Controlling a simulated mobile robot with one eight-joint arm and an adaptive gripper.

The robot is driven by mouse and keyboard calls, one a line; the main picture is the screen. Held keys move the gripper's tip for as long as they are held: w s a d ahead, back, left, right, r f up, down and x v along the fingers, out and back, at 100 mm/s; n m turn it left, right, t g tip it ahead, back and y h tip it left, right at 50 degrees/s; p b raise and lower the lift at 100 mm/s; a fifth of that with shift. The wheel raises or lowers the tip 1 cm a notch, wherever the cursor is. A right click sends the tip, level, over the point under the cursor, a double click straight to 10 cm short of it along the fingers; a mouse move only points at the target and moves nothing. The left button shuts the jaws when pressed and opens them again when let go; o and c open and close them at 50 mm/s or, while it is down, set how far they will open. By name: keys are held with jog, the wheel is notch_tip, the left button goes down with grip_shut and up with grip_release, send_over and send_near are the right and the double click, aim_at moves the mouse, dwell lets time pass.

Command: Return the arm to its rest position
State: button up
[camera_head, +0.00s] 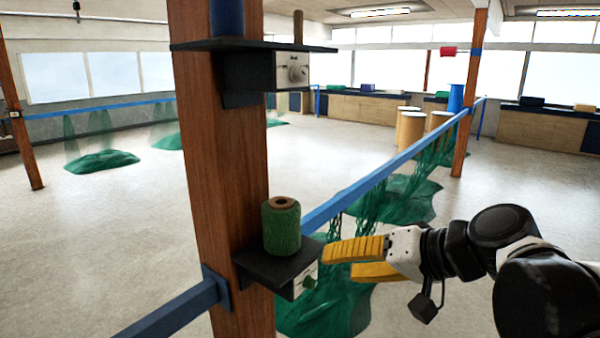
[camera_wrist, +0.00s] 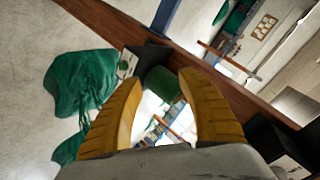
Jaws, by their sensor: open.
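My gripper (camera_head: 352,261) has yellow ribbed fingers and is open and empty in the head view. It points left, to the right of a small dark shelf (camera_head: 258,268) on a wooden post (camera_head: 215,170). A green twine spool (camera_head: 281,226) stands upright on that shelf, apart from the fingers. In the wrist view my gripper (camera_wrist: 160,95) shows its two spread fingers, with the green spool (camera_wrist: 162,84) seen between and beyond them. My black arm comes in from the right of the head view.
An upper shelf (camera_head: 240,46) on the post holds a dark blue spool (camera_head: 226,18). A blue rail (camera_head: 390,165) runs back to another post, with green nets (camera_head: 395,200) hanging below it. Several drums (camera_head: 411,130) stand farther back. Open floor lies at left.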

jog(key=s+d+f+h+b, duration=0.3)
jog(key=f+b, duration=0.2)
jog(key=f, duration=0.6)
jog(key=s+d+f+h+b, duration=0.2)
jog(key=s+d+f+b, duration=0.2)
jog(key=f, duration=0.7)
jog(key=s+d+f+h+b, duration=0.3)
jog(key=f+b, duration=0.5)
jog(key=f, duration=0.4)
jog(key=shift+s+d+n+g+h, duration=0.3)
jog(key=shift+s+d, duration=0.15)
jog(key=shift+d, duration=0.1)
